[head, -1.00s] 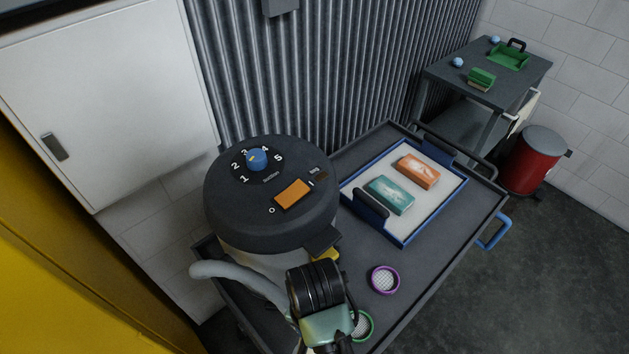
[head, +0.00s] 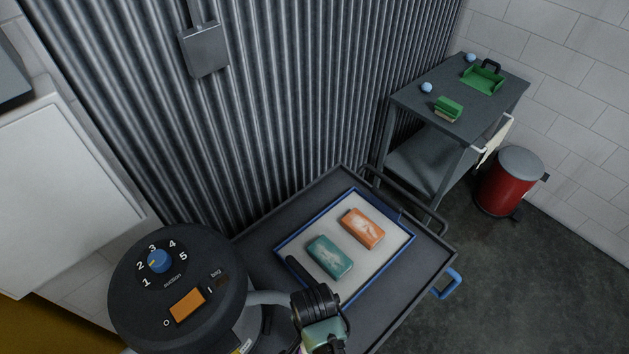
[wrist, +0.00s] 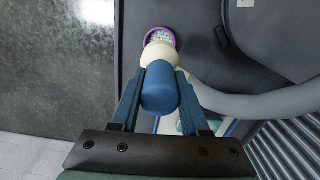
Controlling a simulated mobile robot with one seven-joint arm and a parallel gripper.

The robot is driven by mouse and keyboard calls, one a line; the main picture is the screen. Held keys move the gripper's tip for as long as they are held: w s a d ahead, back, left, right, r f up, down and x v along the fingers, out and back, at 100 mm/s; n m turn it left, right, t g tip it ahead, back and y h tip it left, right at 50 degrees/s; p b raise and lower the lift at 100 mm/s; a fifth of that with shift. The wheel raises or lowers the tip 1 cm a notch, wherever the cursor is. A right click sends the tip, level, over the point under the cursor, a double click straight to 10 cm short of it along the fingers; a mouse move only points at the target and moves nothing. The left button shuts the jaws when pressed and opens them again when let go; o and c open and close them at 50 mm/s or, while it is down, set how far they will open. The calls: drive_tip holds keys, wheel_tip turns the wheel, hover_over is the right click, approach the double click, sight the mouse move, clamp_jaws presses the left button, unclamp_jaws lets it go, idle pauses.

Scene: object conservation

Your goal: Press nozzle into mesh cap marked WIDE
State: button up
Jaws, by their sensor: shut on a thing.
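In the wrist view my gripper (wrist: 160,76) is shut on the nozzle (wrist: 160,90), a blue cylinder with a cream front collar. The cream end points at a purple-rimmed mesh cap (wrist: 161,35) and overlaps its near edge. I cannot tell whether they touch. No WIDE marking is legible on the cap. A grey hose (wrist: 255,102) runs to beside the right finger; whether it joins the nozzle is hidden. In the head view my wrist covers the fingers, and neither nozzle nor mesh caps can be made out.
A dark vacuum drum (head: 232,268) with a dial stands left of my arm. A blue-rimmed tray (head: 404,246) holds a teal block (head: 330,257) and an orange block (head: 363,228) on the cart (head: 425,262). A side table (head: 417,104) and red bin (head: 507,185) stand behind, right.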

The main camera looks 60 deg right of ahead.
drive_tip(key=shift+a+f+b, duration=0.25)
drive_tip(key=shift+f+b, duration=0.6)
drive_tip(key=shift+b, duration=0.05)
wheel_tip(320, 180, down, 5)
drive_tip(key=b, duration=0.4)
drive_tip(key=shift+r+b, duration=0.2)
drive_tip(key=shift+b, duration=0.1)
drive_tip(key=shift+d+f, duration=0.1)
drive_tip(key=shift+f, duration=0.45)
drive_tip(key=shift+f, duration=1.1)
idle(2.2)
idle(0.5)
drive_tip(key=o, duration=1.3)
drive_tip(key=shift+c, duration=0.2)
wheel_tip(320, 180, up, 13)
drive_tip(key=shift+b, duration=0.6)
